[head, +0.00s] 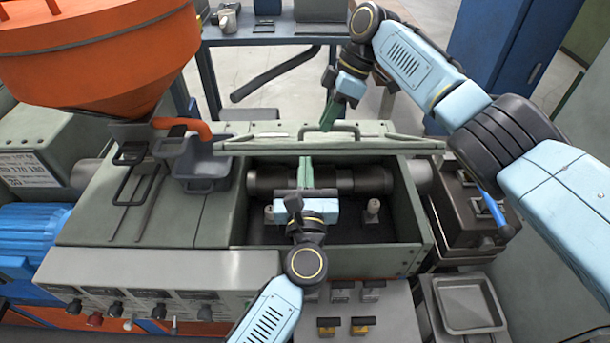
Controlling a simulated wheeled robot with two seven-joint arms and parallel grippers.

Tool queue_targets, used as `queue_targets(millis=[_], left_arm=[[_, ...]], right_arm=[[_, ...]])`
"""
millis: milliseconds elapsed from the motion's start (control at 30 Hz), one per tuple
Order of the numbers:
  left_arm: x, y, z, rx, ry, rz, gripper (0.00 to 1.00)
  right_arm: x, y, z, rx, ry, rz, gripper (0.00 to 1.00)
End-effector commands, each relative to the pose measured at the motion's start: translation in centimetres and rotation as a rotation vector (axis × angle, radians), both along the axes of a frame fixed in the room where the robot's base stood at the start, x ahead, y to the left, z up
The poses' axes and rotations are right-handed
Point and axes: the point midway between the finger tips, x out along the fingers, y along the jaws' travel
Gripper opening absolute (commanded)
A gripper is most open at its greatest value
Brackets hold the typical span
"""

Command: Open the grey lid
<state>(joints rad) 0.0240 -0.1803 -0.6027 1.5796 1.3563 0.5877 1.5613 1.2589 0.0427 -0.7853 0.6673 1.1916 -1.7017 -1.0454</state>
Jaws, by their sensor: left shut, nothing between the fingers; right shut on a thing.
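The grey lid (384,147) is raised and seen nearly edge-on along the back of the open grey box (421,217). Its dark bar handle (345,127) is on the far side. My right gripper (327,122) reaches down from behind and is shut on the handle. My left gripper (305,162) is over the box opening, its green fingers shut and empty, pointing toward the lid. The lid's near edge is just beyond the fingertips; I cannot tell whether they touch. My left wrist hides part of the box interior.
A dark shaft (365,180) and small grey posts (373,208) are inside the box. An orange hopper (95,55) stands at the left. A switch panel (165,290) is in front. A metal tray (468,305) and dark unit (470,220) are at the right.

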Motion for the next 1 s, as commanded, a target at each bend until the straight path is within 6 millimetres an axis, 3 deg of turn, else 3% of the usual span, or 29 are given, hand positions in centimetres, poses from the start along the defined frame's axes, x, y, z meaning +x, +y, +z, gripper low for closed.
queue_targets(millis=[33,267,300,467,1000], left_arm=[[0.59,0.12,1.25,-0.007,-0.016,0.004,0.00],[0.79,0.15,1.72,-0.005,-0.022,0.003,0.00],[0.80,0.16,1.74,-0.005,-0.023,0.003,0.00],[0.80,0.17,1.72,-0.005,-0.022,0.003,0.00],[0.68,0.16,1.14,-0.002,-0.011,0.003,0.00]], right_arm=[[-0.25,-0.22,-0.85,-0.009,0.015,-0.002,0.00],[-0.53,-0.13,-1.06,-0.012,0.027,0.003,0.00],[-0.57,-0.12,-1.06,-0.013,0.028,0.004,0.14],[-0.58,-0.04,-0.97,-0.010,0.027,0.004,0.34],[-0.43,0.11,-0.56,-0.003,0.019,0.005,0.34]])
